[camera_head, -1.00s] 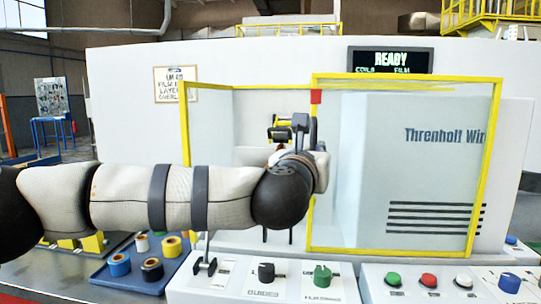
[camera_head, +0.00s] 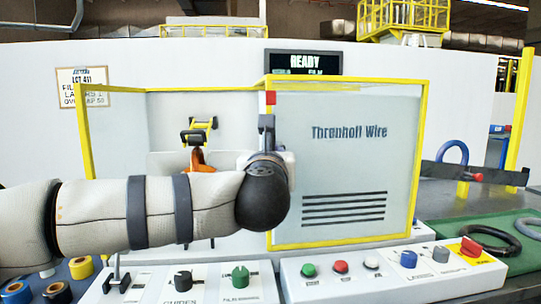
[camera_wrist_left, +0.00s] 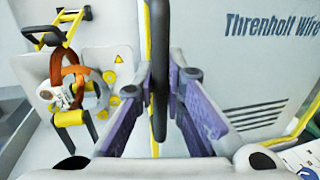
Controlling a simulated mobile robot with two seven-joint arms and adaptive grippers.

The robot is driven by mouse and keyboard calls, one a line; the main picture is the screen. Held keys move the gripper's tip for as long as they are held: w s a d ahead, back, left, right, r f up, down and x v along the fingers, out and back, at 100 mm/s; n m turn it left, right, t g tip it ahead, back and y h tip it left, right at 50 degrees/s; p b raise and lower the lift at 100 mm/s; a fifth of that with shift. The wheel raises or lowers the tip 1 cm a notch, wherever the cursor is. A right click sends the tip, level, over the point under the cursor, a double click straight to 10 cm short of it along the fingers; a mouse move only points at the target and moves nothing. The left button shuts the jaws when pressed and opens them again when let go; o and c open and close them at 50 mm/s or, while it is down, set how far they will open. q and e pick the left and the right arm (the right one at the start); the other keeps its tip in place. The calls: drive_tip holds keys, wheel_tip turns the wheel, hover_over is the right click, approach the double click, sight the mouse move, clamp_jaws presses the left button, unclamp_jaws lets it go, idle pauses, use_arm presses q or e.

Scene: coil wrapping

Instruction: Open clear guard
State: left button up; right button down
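The clear guard (camera_head: 345,105) is a see-through panel in a yellow frame, in front of a white machine in the head view. Its near-left edge has a dark upright handle bar, with a red block at the top. In the wrist view this black handle (camera_wrist_left: 159,50) stands between the purple-sided fingers of my left gripper (camera_wrist_left: 160,75), which appear closed on it. In the head view my left wrist hides most of the grip. Left of the panel is an opening, with an orange coil (camera_head: 198,160) inside; it also shows in the wrist view (camera_wrist_left: 68,78). My right gripper is not in view.
A control panel (camera_head: 345,288) with coloured buttons and knobs runs along the front, below my arm. A blue tray (camera_head: 78,292) with tape rolls is at lower left. A green mat (camera_head: 525,258) with dark rings lies at right. A display reads READY.

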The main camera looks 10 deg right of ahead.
use_arm(q)
drive_tip(key=o, duration=0.4)
drive_tip(key=v, duration=1.2)
